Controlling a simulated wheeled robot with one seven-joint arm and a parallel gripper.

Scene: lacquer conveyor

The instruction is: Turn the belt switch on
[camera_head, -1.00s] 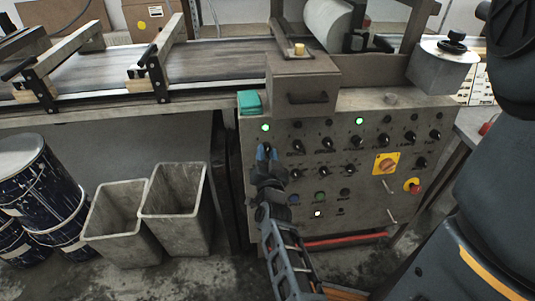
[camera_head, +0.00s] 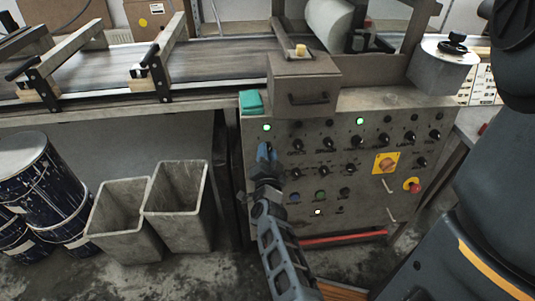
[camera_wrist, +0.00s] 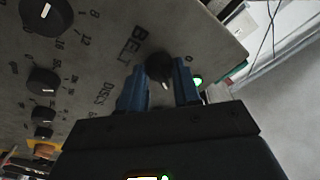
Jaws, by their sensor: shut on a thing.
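The belt switch (camera_wrist: 159,69) is a black knob beside the word BELT on the grey control panel (camera_head: 360,226). In the wrist view it sits between the two blue fingertips of my gripper (camera_wrist: 159,82), which is shut on it. In the head view my gripper (camera_head: 264,153) is at the panel's upper left and hides the knob. A lit green lamp (camera_wrist: 197,80) is beside the right fingertip; it also shows above my gripper in the head view (camera_head: 267,127).
Several other black knobs (camera_wrist: 42,81) line the panel. Two grey bins (camera_head: 178,205) and dark drums (camera_head: 42,190) stand left. The conveyor belt (camera_head: 200,60) runs above.

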